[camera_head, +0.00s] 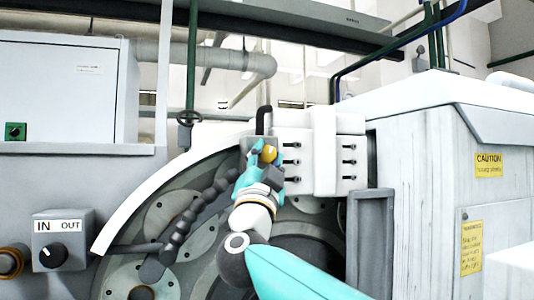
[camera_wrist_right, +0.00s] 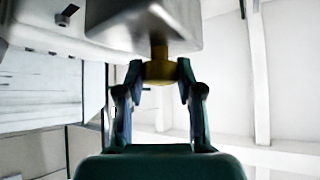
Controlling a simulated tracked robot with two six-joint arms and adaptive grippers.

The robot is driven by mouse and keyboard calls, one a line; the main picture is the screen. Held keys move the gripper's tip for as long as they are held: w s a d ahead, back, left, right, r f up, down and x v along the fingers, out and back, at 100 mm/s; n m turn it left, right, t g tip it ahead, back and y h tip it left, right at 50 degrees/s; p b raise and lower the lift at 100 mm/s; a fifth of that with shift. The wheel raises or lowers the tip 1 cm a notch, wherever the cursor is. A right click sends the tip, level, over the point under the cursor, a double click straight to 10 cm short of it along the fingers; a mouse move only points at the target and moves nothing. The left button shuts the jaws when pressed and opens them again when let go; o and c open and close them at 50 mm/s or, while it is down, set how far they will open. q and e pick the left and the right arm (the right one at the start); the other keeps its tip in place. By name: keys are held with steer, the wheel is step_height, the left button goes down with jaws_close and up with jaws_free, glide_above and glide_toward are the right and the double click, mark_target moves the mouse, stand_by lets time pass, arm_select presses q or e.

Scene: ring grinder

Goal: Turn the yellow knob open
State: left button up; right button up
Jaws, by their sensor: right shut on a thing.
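The yellow knob (camera_head: 269,153) sits on a grey box in the upper middle of the head view, just left of the white block with black screws. My right gripper (camera_head: 258,160) reaches up to it from below, its teal fingers beside the knob. In the right wrist view the yellow knob (camera_wrist_right: 160,71) hangs from a short stem under a grey box (camera_wrist_right: 150,22). The gripper (camera_wrist_right: 160,76) has one finger on each side of the knob and is shut on it. My left gripper is in neither view.
A white block with black screws (camera_head: 325,152) is right of the knob. A dark segmented hose (camera_head: 195,212) runs left of my arm over the round machine face. A control box with a black dial (camera_head: 60,240) is at lower left. A white cabinet (camera_head: 425,150) stands at right.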

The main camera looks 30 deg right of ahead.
steer(key=shift+a+m+g+h+p, duration=0.1)
steer(key=shift+m+g+h+p, duration=0.4)
steer(key=shift+m+g, duration=1.25)
steer(key=shift+m, duration=0.45)
steer(key=o, duration=1.2)
steer(key=shift+c, duration=0.2)
steer(key=v, duration=1.2)
steer(key=shift+w+f, duration=0.1)
